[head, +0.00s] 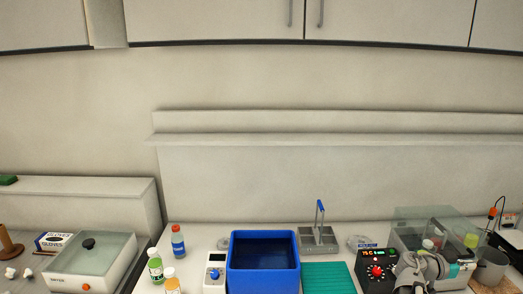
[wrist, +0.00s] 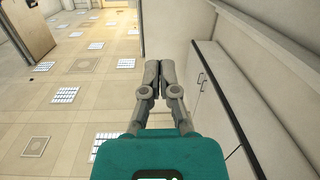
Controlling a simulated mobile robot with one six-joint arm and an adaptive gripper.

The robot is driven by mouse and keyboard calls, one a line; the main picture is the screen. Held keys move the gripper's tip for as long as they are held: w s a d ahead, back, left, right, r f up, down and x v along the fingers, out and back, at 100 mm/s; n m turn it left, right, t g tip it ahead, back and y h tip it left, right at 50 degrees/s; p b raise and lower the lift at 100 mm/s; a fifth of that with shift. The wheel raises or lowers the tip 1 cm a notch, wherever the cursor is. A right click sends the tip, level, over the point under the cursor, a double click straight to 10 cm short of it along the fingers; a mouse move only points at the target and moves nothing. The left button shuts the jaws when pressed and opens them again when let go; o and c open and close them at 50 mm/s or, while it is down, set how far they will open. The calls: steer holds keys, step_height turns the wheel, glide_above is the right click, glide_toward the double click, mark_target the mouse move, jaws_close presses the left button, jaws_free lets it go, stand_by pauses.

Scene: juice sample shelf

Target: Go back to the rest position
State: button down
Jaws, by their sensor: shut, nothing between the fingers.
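My gripper (wrist: 159,68) shows in the middle of the wrist view, its two grey fingers together with nothing between them. It points out over the tiled floor (wrist: 85,95), beside a pale cabinet front (wrist: 200,85), and touches nothing that I can see. In the head view I cannot clearly make out the fingers. The task names no other object.
The bench in the head view holds a blue bin (head: 264,283), a grey rack (head: 318,238), a green mat (head: 328,277), several bottles such as a red-capped one (head: 178,244), a black device (head: 377,270) and a clear-lidded box (head: 435,225). Wall cupboards (head: 210,18) hang above.

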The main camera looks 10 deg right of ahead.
steer(key=w+a+f+n+t+y+b, duration=0.1)
steer(key=w+a+f+n+y, duration=0.35)
steer(key=a+f, duration=0.55)
steer(key=w+a+f+n+t+y+b, duration=0.1)
steer(key=w+a+f+n+y, duration=0.35)
steer(key=a, duration=0.95)
steer(key=s+a+f+n+y, duration=0.1)
steer(key=a+f+n+y, duration=0.2)
steer(key=a, duration=0.9)
steer(key=s+a+f+n+y+b, duration=0.1)
steer(key=a+f+n+y, duration=0.2)
steer(key=a, duration=0.9)
steer(key=n+y, duration=0.2)
steer(key=n, duration=0.1)
steer(key=shift+a+g, duration=0.15)
steer(key=shift+g, duration=0.25)
